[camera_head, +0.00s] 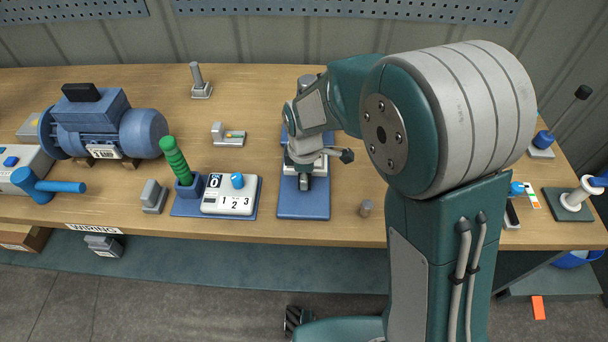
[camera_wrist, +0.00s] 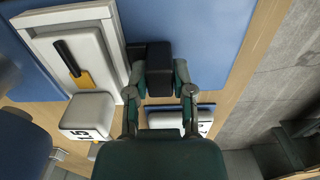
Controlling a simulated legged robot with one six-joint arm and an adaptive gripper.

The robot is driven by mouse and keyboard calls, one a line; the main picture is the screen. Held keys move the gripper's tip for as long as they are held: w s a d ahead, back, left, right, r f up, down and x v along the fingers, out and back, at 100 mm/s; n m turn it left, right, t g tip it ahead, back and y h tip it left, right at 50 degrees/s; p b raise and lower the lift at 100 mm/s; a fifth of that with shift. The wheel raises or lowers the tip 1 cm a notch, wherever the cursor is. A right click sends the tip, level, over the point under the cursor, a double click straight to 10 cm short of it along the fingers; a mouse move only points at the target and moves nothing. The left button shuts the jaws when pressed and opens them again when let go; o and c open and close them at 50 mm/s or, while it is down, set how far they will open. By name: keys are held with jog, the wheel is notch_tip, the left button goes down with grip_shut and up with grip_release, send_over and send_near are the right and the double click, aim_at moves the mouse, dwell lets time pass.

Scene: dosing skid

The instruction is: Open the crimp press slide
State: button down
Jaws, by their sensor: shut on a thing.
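The crimp press stands near the middle of the bench. Its blue base plate (camera_head: 303,208) shows in front of my gripper, and it fills much of the wrist view (camera_wrist: 205,40). A pale press body (camera_head: 319,165) is partly hidden by my gripper and arm in the head view. My gripper (camera_head: 304,178) reaches down over the press. In the wrist view its two fingers (camera_wrist: 160,78) are shut on a dark block-shaped handle (camera_wrist: 159,62). The handle sits beside a pale framed panel (camera_wrist: 84,55) bearing a black and yellow lever. How far the slide is open I cannot tell.
To the left stand a numbered box (camera_head: 231,201) with a green-handled tool (camera_head: 174,158), and a blue motor (camera_head: 104,126). A small grey cylinder (camera_head: 366,208) stands right of the press. The bench's front edge is close by.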

aim_at(303, 206)
jog(key=s, duration=0.5)
jog(key=shift+s, duration=0.25)
jog(key=c, duration=0.8)
grip_release()
jog(key=shift+o, duration=0.2)
notch_tip(303, 206, up, 12)
jog(key=shift+w, duration=0.1)
